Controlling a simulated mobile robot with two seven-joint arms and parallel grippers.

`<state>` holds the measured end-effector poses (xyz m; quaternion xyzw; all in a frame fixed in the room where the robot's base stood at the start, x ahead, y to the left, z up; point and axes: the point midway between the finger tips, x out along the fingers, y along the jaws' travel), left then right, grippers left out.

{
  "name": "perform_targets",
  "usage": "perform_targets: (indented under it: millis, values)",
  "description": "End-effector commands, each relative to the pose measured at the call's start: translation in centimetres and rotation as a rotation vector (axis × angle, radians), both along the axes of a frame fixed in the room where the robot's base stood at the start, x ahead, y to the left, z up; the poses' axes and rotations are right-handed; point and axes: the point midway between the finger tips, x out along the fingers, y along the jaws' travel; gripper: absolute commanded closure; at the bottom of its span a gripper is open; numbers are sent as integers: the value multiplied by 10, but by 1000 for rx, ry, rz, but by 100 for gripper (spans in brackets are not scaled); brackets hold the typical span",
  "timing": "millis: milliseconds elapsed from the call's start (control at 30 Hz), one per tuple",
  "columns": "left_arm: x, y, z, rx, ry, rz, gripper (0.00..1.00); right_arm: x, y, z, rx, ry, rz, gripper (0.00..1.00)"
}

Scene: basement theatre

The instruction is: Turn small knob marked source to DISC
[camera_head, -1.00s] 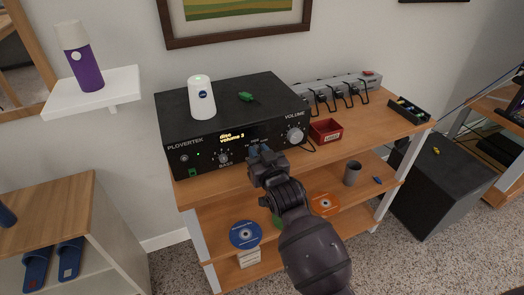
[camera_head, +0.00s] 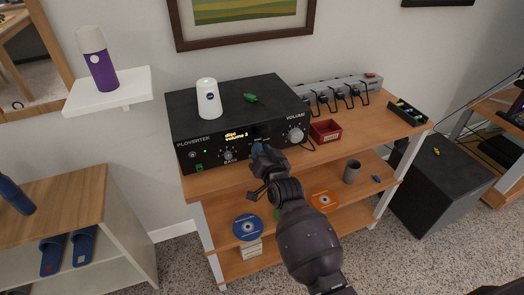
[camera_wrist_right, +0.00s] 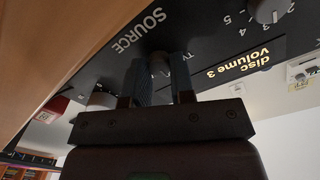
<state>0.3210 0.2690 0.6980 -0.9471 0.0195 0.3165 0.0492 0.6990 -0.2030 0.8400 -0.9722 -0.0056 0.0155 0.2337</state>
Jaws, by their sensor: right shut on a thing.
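The black amplifier (camera_head: 200,163) stands on the wooden shelf unit, its lit display (camera_head: 236,135) reading "disc volume 3". My right gripper (camera_head: 258,150) is at its front panel, between the bass knob (camera_head: 228,155) and the large volume knob (camera_head: 296,135), and hides the source knob in the head view. In the right wrist view the two fingers are shut on the small source knob (camera_wrist_right: 160,64), one on each side. The printed word SOURCE and a TV mark show beside it. The knob's pointer is hidden. My left gripper is not in view.
Discs (camera_head: 248,227) and a grey cup (camera_head: 352,172) are on the lower shelves.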

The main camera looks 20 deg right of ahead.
Motion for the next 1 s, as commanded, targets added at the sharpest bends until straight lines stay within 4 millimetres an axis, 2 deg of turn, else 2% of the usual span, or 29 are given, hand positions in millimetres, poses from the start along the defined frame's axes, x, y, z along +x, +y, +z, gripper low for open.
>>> perform_targets:
  millis: [267, 300, 433, 767, 1000]
  values:
    - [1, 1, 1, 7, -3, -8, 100, 0, 0, 0, -1, 0, -1, 100]
    - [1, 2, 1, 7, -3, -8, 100, 0, 0, 0, -1, 0, -1, 71]
    - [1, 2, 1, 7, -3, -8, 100, 0, 0, 0, -2, 0, 0, 52]
    - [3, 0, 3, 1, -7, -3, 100, -2, 0, 0, -2, 0, 0, 52]
    - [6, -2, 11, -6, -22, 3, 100, -26, -1, 2, -2, -1, 0, 52]
